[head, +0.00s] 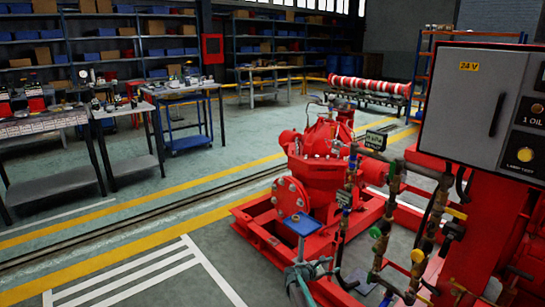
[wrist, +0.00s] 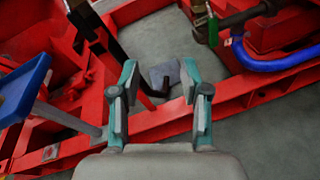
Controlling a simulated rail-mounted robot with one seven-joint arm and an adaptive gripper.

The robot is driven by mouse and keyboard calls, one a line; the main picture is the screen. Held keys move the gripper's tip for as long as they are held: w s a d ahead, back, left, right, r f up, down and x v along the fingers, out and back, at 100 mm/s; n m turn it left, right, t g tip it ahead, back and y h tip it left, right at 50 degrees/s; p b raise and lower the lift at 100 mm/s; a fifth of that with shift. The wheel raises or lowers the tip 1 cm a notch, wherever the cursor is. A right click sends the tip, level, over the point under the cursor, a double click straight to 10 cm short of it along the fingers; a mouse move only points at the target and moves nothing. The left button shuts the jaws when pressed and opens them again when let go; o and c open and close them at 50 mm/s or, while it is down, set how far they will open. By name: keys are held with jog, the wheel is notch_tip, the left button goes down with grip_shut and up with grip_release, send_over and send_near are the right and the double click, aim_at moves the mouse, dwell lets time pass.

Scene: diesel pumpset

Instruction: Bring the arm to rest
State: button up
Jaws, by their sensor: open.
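My gripper (wrist: 159,84) shows in the wrist view with its two teal and grey fingers spread apart. Nothing is held between them. It points down over the red base frame (wrist: 150,128) of the pumpset and the grey floor. In the head view, what looks like my gripper (head: 312,270) is at the bottom centre, small and partly cut off, below the blue plate and in front of the red pump (head: 322,150).
A blue plate on a post (wrist: 22,88) stands left of the gripper. A blue hose (wrist: 275,62) and a green-handled valve (wrist: 212,28) lie at the upper right. The control cabinet (head: 465,110) stands at the right. Open floor (head: 130,200) lies to the left.

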jog(key=s+a+f+m+g+y, duration=0.1)
jog(key=s+a+m+g+y, duration=0.2)
jog(key=s+m, duration=0.85)
jog(key=s+a+f+m+g+y, duration=0.1)
jog(key=s+f+m+g+y, duration=0.25)
jog(key=s, duration=1.65)
jog(key=s+a+r+m+g+y, duration=0.25)
jog(key=s+a+m+y, duration=0.45)
jog(key=s, duration=0.4)
jog(key=s+f+n+g, duration=0.1)
jog(key=s+f+g, duration=0.25)
jog(key=s, duration=0.75)
jog(key=s+f+g, duration=0.2)
jog(key=s+f, duration=0.3)
jog(key=s, duration=0.6)
jog(key=s+f+n+g, duration=0.1)
jog(key=s+f+g, duration=0.25)
jog(key=s, duration=0.85)
jog(key=w+r+t+p, duration=0.1)
jog(key=w+r+p, duration=0.1)
jog(key=r+p, duration=0.5)
jog(key=w+r+t+p, duration=0.2)
jog(key=r+p, duration=0.5)
jog(key=p, duration=0.5)
jog(key=shift+w+a+r+p, duration=0.2)
jog(key=shift+w+r+p, duration=0.2)
jog(key=shift+w, duration=0.15)
